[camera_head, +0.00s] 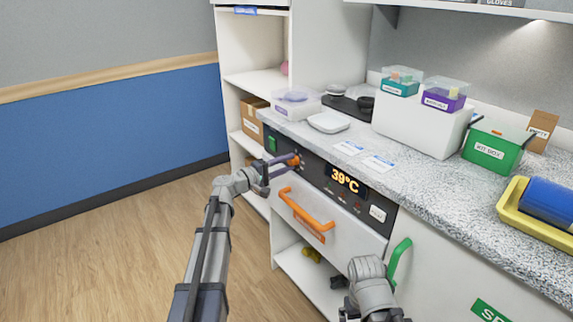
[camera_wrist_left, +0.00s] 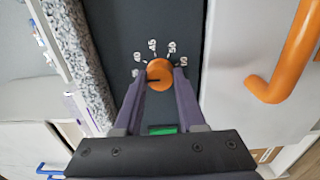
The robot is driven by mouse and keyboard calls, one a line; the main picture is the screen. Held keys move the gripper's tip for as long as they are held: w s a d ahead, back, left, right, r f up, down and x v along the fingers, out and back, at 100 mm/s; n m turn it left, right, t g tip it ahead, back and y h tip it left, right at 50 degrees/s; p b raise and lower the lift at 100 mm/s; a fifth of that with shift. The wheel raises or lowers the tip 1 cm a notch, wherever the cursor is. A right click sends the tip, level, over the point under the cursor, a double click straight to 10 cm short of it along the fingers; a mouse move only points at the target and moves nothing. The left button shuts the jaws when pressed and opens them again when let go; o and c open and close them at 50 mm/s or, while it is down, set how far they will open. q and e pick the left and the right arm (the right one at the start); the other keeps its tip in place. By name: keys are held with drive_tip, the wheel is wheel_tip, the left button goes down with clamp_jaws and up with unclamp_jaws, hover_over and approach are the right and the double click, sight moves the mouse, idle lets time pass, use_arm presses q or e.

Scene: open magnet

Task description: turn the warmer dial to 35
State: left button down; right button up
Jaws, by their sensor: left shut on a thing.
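The orange warmer dial (camera_head: 295,160) sits on the dark front panel (camera_head: 375,192) under the counter. The lit display (camera_head: 344,180) on that panel reads 39°C. My left gripper (camera_head: 284,161) reaches the dial, its purple fingers on either side of it. In the left wrist view the fingertips (camera_wrist_left: 160,78) are shut on the dial (camera_wrist_left: 161,70). A dark pointer line on the dial points left in that view. Several white numbers ring the dial, too small and tilted to read surely. My right gripper (camera_head: 342,298) is low by the cabinet, its fingers partly hidden.
An orange drawer handle (camera_head: 306,209) is just below the panel, and a green handle (camera_head: 398,260) is to the right. A green switch (camera_head: 271,143) is left of the dial. The counter (camera_head: 400,170) holds a scale, boxes and a yellow tray (camera_head: 515,208). The wood floor at left is clear.

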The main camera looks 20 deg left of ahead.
idle(0.3)
use_arm(q)
drive_tip(key=c, duration=0.5)
unclamp_jaws()
drive_tip(key=v, duration=0.8)
